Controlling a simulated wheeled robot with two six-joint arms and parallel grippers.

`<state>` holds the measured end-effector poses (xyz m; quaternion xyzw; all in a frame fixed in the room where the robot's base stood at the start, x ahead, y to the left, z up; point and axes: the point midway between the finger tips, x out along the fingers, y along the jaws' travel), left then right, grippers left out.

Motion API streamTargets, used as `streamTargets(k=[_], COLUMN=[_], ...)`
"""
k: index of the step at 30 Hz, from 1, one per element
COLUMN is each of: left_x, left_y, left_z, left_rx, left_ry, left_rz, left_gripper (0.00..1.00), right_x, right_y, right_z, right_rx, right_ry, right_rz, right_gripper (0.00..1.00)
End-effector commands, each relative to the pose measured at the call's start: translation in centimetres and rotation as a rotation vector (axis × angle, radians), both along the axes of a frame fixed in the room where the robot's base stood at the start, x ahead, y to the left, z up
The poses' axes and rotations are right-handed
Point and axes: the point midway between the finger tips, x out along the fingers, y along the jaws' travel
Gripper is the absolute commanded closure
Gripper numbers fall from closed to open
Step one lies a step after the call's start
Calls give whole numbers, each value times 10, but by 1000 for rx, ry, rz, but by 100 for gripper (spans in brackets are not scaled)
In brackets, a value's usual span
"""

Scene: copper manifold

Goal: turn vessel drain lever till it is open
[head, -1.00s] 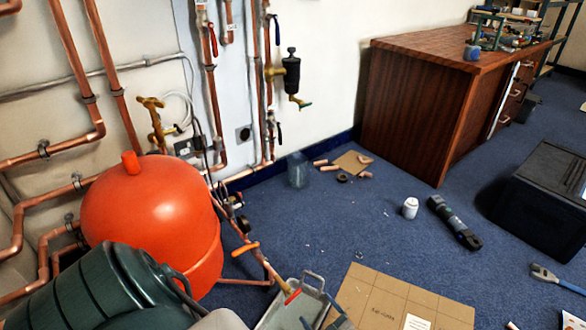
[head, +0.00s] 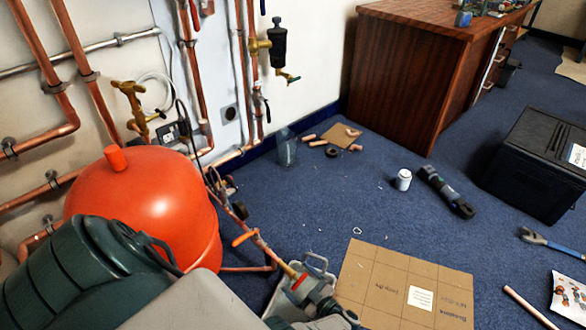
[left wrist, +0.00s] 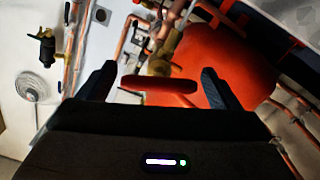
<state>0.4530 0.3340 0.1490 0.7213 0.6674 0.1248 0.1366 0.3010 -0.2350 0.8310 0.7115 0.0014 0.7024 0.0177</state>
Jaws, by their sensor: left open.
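The red vessel (head: 145,215) stands at the left below the copper pipes. A sloping copper pipe runs from its side down to a red lever (head: 299,281) over a grey tray (head: 316,264); I take this for the vessel drain lever. An orange lever (head: 244,238) sits higher on the same pipe. My left gripper (head: 318,293) is at the red lever. In the left wrist view, its open fingers (left wrist: 158,87) stand on either side of the red lever (left wrist: 158,84), with gaps showing at both ends. My right gripper is not in view.
A cardboard sheet (head: 400,287) lies right of the tray. A white can (head: 403,180), a dark tool (head: 445,190) and a black box (head: 535,165) are farther right. A wooden cabinet (head: 410,85) stands behind. Blue carpet between them is mostly clear.

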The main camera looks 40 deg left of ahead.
Motion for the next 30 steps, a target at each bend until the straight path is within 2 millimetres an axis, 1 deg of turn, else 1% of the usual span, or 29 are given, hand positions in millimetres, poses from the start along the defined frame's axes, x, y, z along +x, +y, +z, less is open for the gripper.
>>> streamTargets(k=[6, 7, 11, 12, 13, 14, 19, 24, 30], left_x=[0, 0, 0, 0, 0, 0, 0, 0, 0], left_y=[0, 0, 0, 0, 0, 0, 0, 0, 0], left_z=[0, 0, 0, 0, 0, 0, -1, -2, 0], left_rx=[0, 0, 0, 0, 0, 0, -2, -9, -9], left_ry=[0, 0, 0, 0, 0, 0, -27, -118, -124], left_rz=[0, 0, 0, 0, 0, 0, 0, 0, -1], left_gripper=[15, 17, 42, 50, 56, 59, 59, 59, 59], right_x=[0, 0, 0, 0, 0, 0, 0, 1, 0], right_y=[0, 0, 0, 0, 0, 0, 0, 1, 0], right_z=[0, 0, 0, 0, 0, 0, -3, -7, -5], right_rx=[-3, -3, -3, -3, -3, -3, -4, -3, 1], right_ry=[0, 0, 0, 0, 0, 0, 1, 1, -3], right_rz=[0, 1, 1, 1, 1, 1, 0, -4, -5], right_gripper=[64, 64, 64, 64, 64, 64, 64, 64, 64])
